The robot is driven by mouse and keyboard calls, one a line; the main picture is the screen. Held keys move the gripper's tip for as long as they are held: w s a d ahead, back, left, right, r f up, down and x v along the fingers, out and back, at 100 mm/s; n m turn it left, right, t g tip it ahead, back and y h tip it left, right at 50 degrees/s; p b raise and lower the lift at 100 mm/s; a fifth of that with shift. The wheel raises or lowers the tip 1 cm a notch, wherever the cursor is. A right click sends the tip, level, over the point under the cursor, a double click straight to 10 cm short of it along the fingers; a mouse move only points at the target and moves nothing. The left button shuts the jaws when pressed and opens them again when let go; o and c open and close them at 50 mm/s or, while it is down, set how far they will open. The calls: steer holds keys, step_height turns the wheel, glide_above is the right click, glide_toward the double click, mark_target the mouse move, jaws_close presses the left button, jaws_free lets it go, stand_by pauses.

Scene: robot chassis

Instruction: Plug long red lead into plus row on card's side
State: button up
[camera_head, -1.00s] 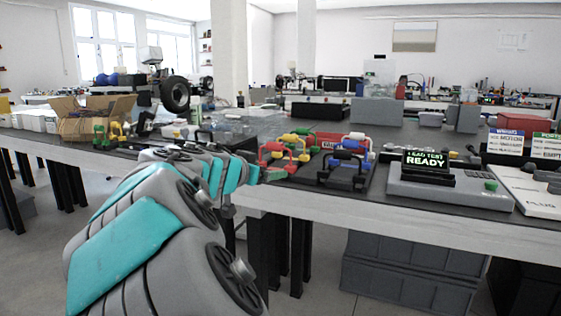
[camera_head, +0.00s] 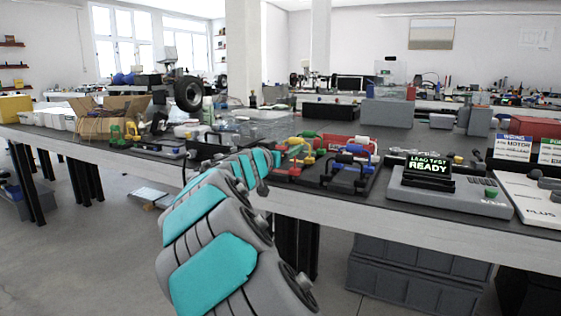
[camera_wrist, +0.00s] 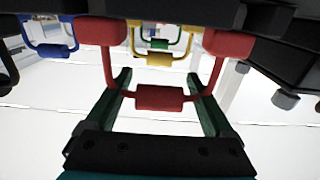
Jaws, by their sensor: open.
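A red lead (camera_wrist: 160,97) with two red end blocks and a red middle grip fills the middle of the wrist view. My gripper (camera_wrist: 158,77) is open, with one green finger on each side of that grip; I cannot tell whether they touch it. In the head view a red lead (camera_head: 292,166) sits at the left of the lead rack, beside my arm's end, which hides the fingers there. Another red lead (camera_head: 359,141) is farther back; I cannot tell which is longer. At the right lies a pale board marked PLUS (camera_head: 541,211), with cards marked MOTOR (camera_head: 513,148) above it.
Yellow (camera_wrist: 159,59), green and blue (camera_wrist: 50,50) leads hang close by in the wrist view. The lead tester (camera_head: 450,195), reading READY, stands between rack and board. A cardboard box (camera_head: 110,115) and clutter stand at the left of the bench.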

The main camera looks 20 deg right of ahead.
steer(key=shift+w+d, duration=0.15)
steer(key=shift+d, duration=0.1)
steer(key=shift+c, duration=0.2)
jaws_close()
stand_by(0.4)
